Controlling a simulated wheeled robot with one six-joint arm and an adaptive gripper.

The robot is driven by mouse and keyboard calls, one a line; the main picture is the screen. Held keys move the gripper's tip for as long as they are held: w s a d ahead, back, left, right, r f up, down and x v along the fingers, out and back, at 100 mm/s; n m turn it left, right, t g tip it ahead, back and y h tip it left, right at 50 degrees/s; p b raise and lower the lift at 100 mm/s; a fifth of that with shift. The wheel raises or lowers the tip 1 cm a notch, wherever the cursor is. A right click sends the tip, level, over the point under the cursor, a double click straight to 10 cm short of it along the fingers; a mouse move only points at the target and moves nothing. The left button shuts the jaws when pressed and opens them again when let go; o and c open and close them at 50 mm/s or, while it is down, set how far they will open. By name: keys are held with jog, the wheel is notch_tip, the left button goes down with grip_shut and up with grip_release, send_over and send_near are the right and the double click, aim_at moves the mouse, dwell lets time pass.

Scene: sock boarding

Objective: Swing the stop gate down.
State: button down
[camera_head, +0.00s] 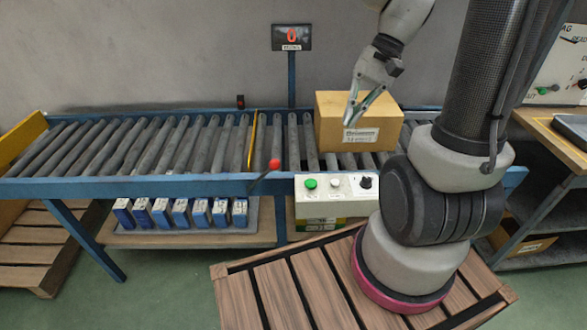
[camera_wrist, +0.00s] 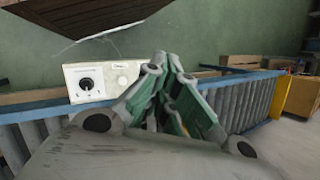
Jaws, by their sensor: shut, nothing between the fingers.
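The stop gate (camera_head: 253,140) shows as a thin yellow bar running across the conveyor rollers left of the carton. I cannot tell whether it stands above the rollers. A lever with a red knob (camera_head: 274,164) is at the front rail near the bar's front end, tilted up to the right. My gripper (camera_head: 352,122) is shut and empty, in front of the cardboard carton (camera_head: 350,107), right of and above the knob. I cannot tell whether it touches the carton. In the wrist view my gripper's fingers (camera_wrist: 168,65) are close together; the knob is not clear there.
A control box (camera_head: 337,195) with a green button, a white button and a dark knob hangs on the front rail (camera_head: 130,187); it also shows in the wrist view (camera_wrist: 102,80). Blue boxes (camera_head: 180,213) stand on the lower shelf. The rollers left of the gate are bare.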

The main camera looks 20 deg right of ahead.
jog(key=w+f+m+t+y, duration=0.1)
jog(key=w+f+m+y, duration=0.2)
jog(key=f, duration=0.4)
jog(key=w+f+m+t+y, duration=0.2)
jog(key=w+f+m+y, duration=0.1)
jog(key=f, duration=0.4)
jog(key=w+f+m+t+y, duration=0.1)
jog(key=w+f+m+y, duration=0.2)
jog(key=f+m, duration=0.4)
jog(key=shift+w+d+f+t+y, duration=0.1)
jog(key=shift+w+f+t+y, duration=0.1)
jog(key=shift+w, duration=0.25)
jog(key=shift+w+f+t+y, duration=0.1)
jog(key=shift+w+f+y, duration=0.1)
jog(key=shift+w, duration=0.25)
jog(key=shift+r, duration=0.1)
jog(key=x, duration=1)
